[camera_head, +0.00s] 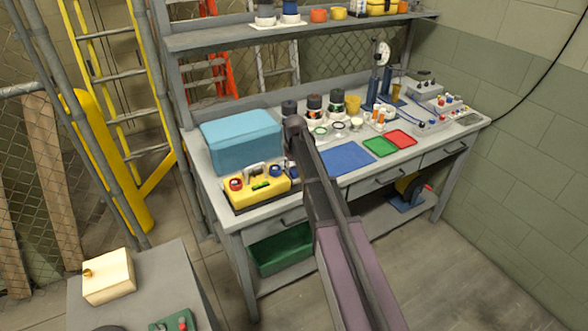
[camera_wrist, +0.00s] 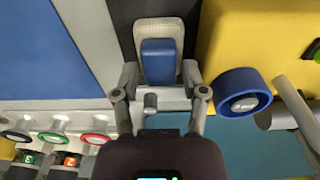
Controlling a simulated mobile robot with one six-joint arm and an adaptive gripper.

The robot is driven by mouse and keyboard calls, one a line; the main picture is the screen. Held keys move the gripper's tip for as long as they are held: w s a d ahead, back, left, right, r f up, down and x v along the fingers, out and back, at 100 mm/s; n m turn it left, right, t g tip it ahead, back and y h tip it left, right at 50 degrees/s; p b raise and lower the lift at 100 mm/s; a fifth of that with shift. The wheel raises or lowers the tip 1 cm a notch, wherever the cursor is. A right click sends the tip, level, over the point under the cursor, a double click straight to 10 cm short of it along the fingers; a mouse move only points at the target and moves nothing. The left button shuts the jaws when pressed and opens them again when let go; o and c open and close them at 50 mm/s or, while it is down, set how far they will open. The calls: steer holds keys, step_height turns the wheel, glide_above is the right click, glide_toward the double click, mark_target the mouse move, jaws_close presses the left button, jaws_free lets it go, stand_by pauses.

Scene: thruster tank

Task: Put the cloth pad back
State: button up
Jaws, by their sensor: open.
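A small pad (camera_wrist: 158,25), whitish and woven-looking with a blue block (camera_wrist: 158,60) on top, lies between the blue mat and the yellow box in the wrist view. I take it for the cloth pad. My gripper (camera_wrist: 159,76) is open, with one finger on each side of the blue block near its lower end. I cannot tell whether the fingers touch it. In the head view my arm reaches over the workbench (camera_head: 213,178) and hides the pad; the gripper itself is not clear there.
The yellow box (camera_head: 258,190) with a blue knob (camera_wrist: 242,92) is close right of the gripper in the wrist view. The blue mat (camera_head: 347,160) is on the other side. A teal case (camera_head: 240,141), ringed jars (camera_head: 314,108), and green (camera_head: 380,147) and red (camera_head: 401,138) mats share the bench.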

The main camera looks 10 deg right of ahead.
mark_target(294, 171)
step_height(294, 171, up, 11)
steer(key=p, duration=1)
steer(key=shift+s+p, duration=0.35)
steer(key=shift+d+r, duration=0.1)
steer(key=shift+r, duration=0.05)
steer(key=s+m, duration=0.3)
steer(key=s, duration=2.5)
steer(key=shift+s+m+g, duration=0.3)
steer(key=shift+s+g, duration=0.1)
steer(key=shift+d, duration=0.1)
